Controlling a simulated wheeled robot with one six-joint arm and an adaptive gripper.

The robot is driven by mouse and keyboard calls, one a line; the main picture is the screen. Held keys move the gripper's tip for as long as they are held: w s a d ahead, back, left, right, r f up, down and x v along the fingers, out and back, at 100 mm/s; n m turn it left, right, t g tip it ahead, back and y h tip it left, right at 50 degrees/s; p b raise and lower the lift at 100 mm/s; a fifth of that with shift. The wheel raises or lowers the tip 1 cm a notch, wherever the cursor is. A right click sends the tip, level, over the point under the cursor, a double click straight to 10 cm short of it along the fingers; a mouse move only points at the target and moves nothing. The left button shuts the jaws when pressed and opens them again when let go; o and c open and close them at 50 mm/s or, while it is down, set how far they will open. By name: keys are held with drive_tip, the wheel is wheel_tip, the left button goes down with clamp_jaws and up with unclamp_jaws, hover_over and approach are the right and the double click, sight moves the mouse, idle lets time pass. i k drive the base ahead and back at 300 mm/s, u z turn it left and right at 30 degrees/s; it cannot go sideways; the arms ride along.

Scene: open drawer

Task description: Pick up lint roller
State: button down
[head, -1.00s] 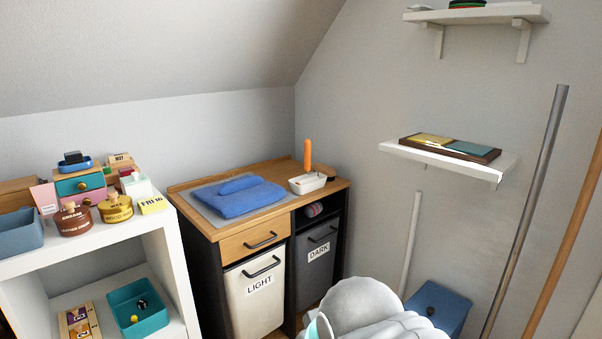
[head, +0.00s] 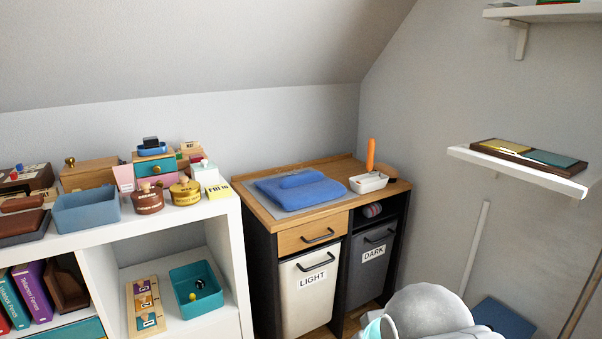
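I cannot make out a lint roller for certain. An orange handle (head: 371,154) stands upright at the white tray (head: 362,185) on the wooden-topped laundry cabinet; what it belongs to is hidden or too small to tell. A small rolled pinkish-grey item (head: 372,210) lies in the open cubby under the cabinet top, also too small to name surely.
The cabinet top (head: 337,167) also holds a folded blue cloth (head: 302,190). Its wooden drawer (head: 312,236) looks shut above the LIGHT bin (head: 310,293), beside the DARK bin (head: 369,262). A crowded white shelf (head: 190,216) stands left. A wall shelf (head: 520,172) juts out right.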

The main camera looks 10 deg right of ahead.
sight(371, 145)
drive_tip(key=z, duration=0.5)
drive_tip(key=i, duration=1.25)
drive_tip(key=z, duration=0.05)
